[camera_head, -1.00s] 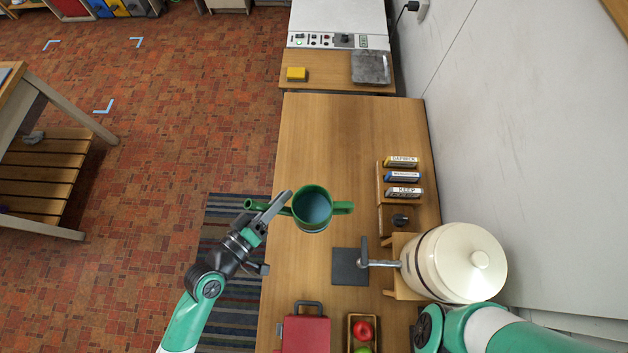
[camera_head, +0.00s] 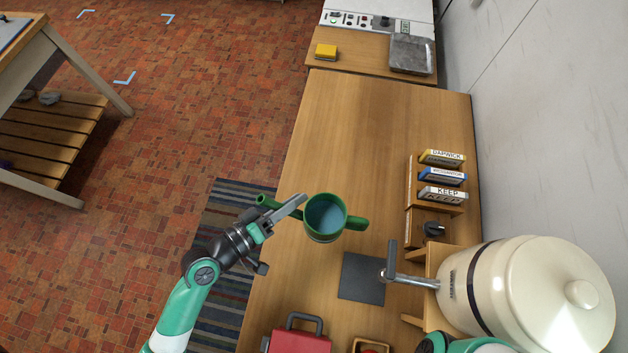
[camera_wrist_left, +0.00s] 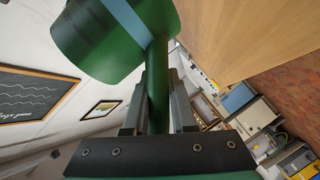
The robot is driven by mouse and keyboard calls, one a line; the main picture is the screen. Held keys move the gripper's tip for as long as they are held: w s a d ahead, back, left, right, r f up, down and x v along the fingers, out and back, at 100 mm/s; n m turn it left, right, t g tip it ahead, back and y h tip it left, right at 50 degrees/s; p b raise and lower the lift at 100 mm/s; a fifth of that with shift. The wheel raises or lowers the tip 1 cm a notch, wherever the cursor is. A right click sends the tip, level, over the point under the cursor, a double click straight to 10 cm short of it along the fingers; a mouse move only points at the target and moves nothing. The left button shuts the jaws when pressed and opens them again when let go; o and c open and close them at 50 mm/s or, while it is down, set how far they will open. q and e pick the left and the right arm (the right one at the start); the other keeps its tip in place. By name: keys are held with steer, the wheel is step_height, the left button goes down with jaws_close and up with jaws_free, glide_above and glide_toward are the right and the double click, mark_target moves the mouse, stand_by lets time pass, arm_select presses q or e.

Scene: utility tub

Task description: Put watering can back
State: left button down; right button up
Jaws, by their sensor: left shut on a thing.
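The green watering can (camera_head: 336,225) has a grey-blue inside, a handle on its right and a spout on its left. It is over the wooden counter near the left edge, with its open top facing the head camera. My left gripper (camera_head: 290,207) reaches in from the left and is shut on the spout. In the left wrist view, the spout (camera_wrist_left: 158,85) runs between the two fingers, and the green body (camera_wrist_left: 105,45) with a pale blue band is above. I cannot tell the can's height above the counter. My right gripper is not in view.
A dark square mat (camera_head: 361,278) lies below a cream dispenser's tap (camera_head: 400,279). Labelled boxes (camera_head: 442,176) stand in a rack at the right. A red box (camera_head: 298,342) is at the front. The far counter (camera_head: 375,115) is clear.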

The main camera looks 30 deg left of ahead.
arm_select(q)
steer(key=w+a+f+b, duration=0.1)
steer(key=w+f, duration=0.1)
steer(key=w, duration=0.1)
steer(key=w+a+f+b, duration=0.1)
steer(key=w+f, duration=0.2)
steer(key=w+a+f+b, duration=0.1)
steer(key=w+f+b, duration=0.1)
steer(key=shift+w+f, duration=0.2)
steer(key=shift+w, duration=0.2)
steer(key=shift+w+a+f, duration=0.1)
steer(key=shift+w, duration=0.1)
steer(key=f, duration=0.1)
steer(key=f+b, duration=0.2)
steer(key=shift+w+a+f, duration=0.1)
steer(key=shift+w+f, duration=0.05)
steer(key=shift+w, duration=0.15)
steer(key=shift+f, duration=0.3)
steer(key=shift+s+r, duration=0.1)
